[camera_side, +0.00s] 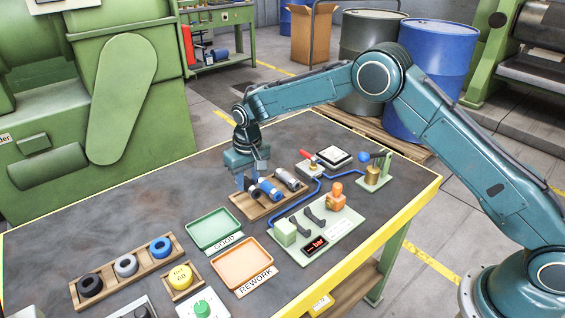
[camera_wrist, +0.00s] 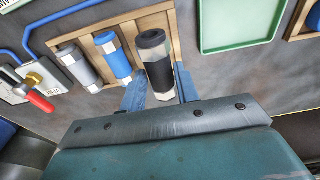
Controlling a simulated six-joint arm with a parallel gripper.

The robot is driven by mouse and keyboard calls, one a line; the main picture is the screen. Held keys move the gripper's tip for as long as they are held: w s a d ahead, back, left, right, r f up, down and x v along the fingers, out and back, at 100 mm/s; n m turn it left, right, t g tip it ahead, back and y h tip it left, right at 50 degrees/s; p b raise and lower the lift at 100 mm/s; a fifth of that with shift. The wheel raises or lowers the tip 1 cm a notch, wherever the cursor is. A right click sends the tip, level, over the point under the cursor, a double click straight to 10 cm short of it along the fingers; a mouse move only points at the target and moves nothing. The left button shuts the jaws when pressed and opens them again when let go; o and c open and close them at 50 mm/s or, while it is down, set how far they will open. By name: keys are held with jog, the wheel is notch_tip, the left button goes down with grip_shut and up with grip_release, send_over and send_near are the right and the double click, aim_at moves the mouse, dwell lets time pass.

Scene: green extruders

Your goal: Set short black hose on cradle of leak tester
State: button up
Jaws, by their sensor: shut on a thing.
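My gripper (camera_side: 250,188) is at the left end of the wooden hose rack (camera_side: 238,208) in the side view. It is shut on the short black hose (camera_wrist: 155,58), which has pale ends and lies between the blue fingers (camera_wrist: 160,92) in the wrist view. I cannot tell whether the hose is clear of the rack. A blue hose (camera_side: 268,189) and a grey hose (camera_side: 289,179) lie beside it in the rack. The leak tester (camera_side: 330,240) is a pale green plate with a green block, an orange clamp and a red display. Its dark cradle (camera_side: 315,214) is empty.
A green GOOD tray (camera_side: 193,244) and an orange REWORK tray (camera_side: 224,283) lie left of the tester. A red-handled valve (camera_side: 312,162) and brass fitting (camera_side: 372,174) connect with blue tubing behind it. A rack of rings (camera_side: 76,297) is at the front left.

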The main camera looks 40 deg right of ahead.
jog(key=shift+s+d+r+m, duration=0.2)
jog(key=shift+s+m, duration=0.25)
jog(key=shift+m, duration=0.1)
jog(key=shift+s+d+r+m, duration=0.2)
jog(key=shift+s+m, duration=0.2)
jog(key=shift+m, duration=0.15)
jog(key=s+d+r+m, duration=0.2)
jog(key=s+d+m, duration=0.1)
jog(key=s+m, duration=0.4)
jog(key=s+d+r+m+g+h, duration=0.1)
jog(key=s+d+r+m, duration=0.1)
jog(key=s+m, duration=0.5)
jog(key=shift+s+d+m, duration=0.15)
jog(key=shift+d+m, duration=0.4)
jog(key=shift+m, duration=0.35)
jog(key=shift+f, duration=4.3)
jog(key=o, duration=0.9)
jog(key=shift+o, duration=0.2)
